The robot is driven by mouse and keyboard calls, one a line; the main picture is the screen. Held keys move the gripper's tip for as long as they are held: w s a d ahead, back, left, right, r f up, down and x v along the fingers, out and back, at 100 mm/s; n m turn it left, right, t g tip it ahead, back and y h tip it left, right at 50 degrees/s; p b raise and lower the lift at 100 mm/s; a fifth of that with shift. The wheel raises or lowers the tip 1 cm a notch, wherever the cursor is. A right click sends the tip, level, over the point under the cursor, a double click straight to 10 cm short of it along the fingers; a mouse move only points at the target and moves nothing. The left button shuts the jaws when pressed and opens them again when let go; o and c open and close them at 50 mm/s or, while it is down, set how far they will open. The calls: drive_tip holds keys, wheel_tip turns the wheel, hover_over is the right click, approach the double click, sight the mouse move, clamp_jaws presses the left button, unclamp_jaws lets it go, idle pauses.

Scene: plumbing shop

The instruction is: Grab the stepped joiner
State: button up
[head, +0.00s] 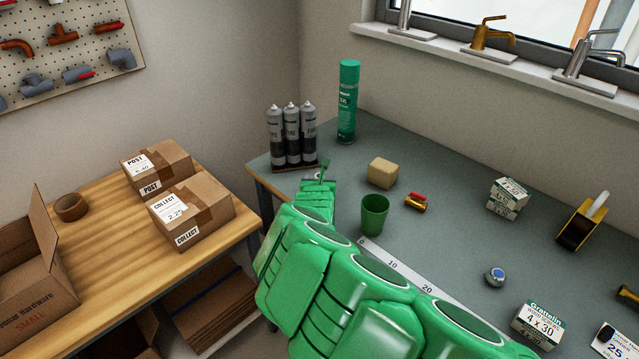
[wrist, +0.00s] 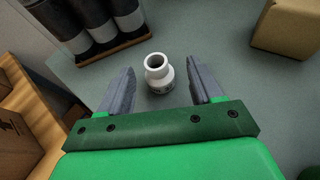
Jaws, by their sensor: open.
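The stepped joiner (wrist: 160,76) is a small white pipe fitting with a narrow round open neck on a wider body. It stands on the grey bench in the wrist view, neck up. My gripper (wrist: 161,68) is open, with one grey finger on each side of the joiner and a visible gap to both. The fingers are not closed on it. In the head view my gripper (head: 319,174) is over the bench's back left corner, in front of the grey tubes. The joiner cannot be made out clearly there.
Grey sealant tubes (head: 291,135) stand in a holder just behind my gripper, with a green spray can (head: 348,102) to their right. A tan block (head: 382,172) and a green cup (head: 374,214) are right of my arm. Boxes (head: 193,219) fill the wooden table at left.

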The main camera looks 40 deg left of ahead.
drive_tip(key=shift+w+a+f, duration=0.1)
drive_tip(key=shift+w+a, duration=0.1)
drive_tip(key=shift+a, duration=0.05)
drive_tip(key=shift+a, duration=0.1)
drive_tip(key=shift+x, duration=2.55)
drive_tip(key=shift+s, duration=0.15)
drive_tip(key=shift+c, duration=0.2)
drive_tip(key=shift+f, duration=0.15)
drive_tip(key=c, duration=1.1)
